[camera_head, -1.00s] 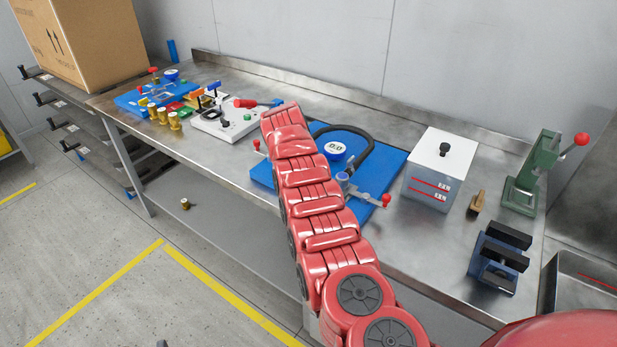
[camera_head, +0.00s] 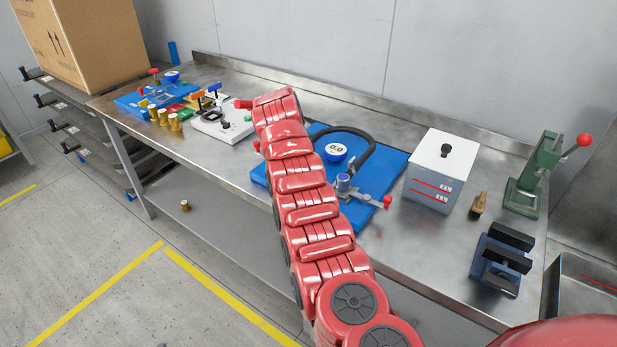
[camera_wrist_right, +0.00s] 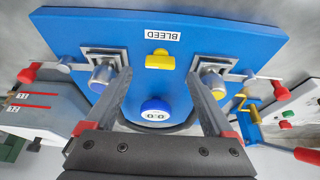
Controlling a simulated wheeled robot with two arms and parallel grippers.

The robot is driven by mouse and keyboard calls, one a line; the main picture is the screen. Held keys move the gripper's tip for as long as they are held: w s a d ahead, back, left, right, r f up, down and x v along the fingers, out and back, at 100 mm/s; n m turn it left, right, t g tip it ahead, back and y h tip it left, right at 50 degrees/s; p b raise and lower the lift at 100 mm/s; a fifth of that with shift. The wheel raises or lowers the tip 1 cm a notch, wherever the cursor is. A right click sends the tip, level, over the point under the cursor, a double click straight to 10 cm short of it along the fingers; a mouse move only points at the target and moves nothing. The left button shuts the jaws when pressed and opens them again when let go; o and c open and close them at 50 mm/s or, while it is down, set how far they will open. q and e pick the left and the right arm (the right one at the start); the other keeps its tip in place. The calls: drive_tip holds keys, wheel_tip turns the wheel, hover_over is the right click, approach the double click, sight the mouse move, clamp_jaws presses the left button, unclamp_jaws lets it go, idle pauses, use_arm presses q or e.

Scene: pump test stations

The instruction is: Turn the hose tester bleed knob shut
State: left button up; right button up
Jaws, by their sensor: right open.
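The hose tester is a blue board (camera_head: 392,172) on the bench in the head view, with a round gauge (camera_head: 335,151) reading 0.0 and a black hose (camera_head: 372,150). The right wrist view shows the board (camera_wrist_right: 215,28) upside down, with a BLEED label (camera_wrist_right: 160,33) beside the yellow bleed knob (camera_wrist_right: 159,61). The knob's bar lies crosswise in that view. My right gripper (camera_wrist_right: 158,75) is open and empty, its fingers to either side of the knob's line and apart from it. In the head view my red arm hides the knob and gripper. My left gripper is out of view.
Two metal clamp fittings with red-tipped levers flank the knob in the right wrist view, near the fingers (camera_wrist_right: 105,72) (camera_wrist_right: 213,78). A white box (camera_head: 440,170) stands right of the tester. A white station (camera_head: 222,124) with small parts stands left.

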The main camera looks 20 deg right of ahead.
drive_tip(key=b+v, duration=0.1)
drive_tip(key=v, duration=1.1)
drive_tip(key=shift+a+r, duration=0.15)
drive_tip(key=shift+r, duration=0.2)
drive_tip(key=shift+s+f, duration=0.1)
drive_tip(key=shift+s, duration=0.1)
